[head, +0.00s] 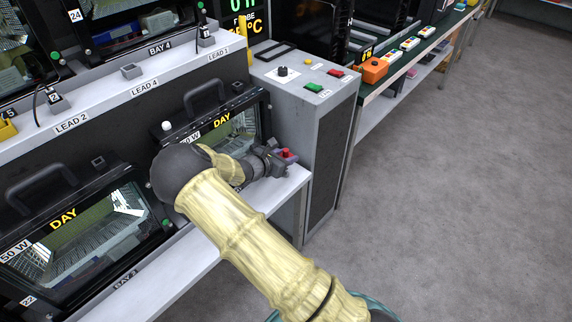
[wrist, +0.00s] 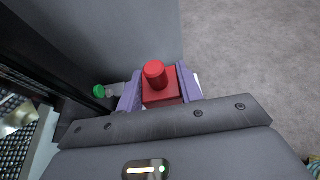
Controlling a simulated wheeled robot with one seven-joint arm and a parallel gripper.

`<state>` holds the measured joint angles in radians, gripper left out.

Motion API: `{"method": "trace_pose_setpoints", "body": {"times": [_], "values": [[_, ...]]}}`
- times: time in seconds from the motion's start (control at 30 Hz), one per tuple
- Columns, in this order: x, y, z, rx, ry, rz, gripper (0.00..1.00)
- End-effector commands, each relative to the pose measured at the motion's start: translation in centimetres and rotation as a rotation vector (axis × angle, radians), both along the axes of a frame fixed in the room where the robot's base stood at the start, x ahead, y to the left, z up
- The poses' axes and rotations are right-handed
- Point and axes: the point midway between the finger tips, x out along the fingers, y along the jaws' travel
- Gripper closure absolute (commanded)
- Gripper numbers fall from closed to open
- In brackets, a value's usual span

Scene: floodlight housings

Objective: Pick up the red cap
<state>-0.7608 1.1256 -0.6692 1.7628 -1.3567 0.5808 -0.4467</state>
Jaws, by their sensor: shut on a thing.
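The red cap (wrist: 155,75) shows in the wrist view as a round red knob on a square red base. It sits between the two purple fingers of my gripper (wrist: 159,90), which are shut on it. In the head view my gripper (head: 286,157) is at the right end of the lower white shelf, with the red cap (head: 285,152) at its tip. I cannot tell whether the cap touches the shelf. My arm hides part of the floodlight housing behind it.
A floodlight housing (head: 222,130) stands behind my gripper, and another housing (head: 85,225) is at the left. A grey control cabinet (head: 325,125) with coloured buttons stands close on the right. A green cap (wrist: 99,91) is left of my gripper. Open floor lies right.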

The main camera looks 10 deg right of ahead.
Motion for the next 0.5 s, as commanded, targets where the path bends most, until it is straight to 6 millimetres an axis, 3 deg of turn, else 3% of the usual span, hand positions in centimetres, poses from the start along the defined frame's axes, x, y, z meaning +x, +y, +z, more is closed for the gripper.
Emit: {"method": "trace_pose_setpoints", "body": {"times": [0.03, 0.2, 0.5], "values": [[0.0, 0.0, 1.2, 0.002, -0.003, 0.000, 0.86], [0.0, 0.0, 2.9, 0.000, 0.000, -0.001, 0.86], [0.0, 0.0, 3.0, -0.001, 0.001, -0.001, 0.86]]}}
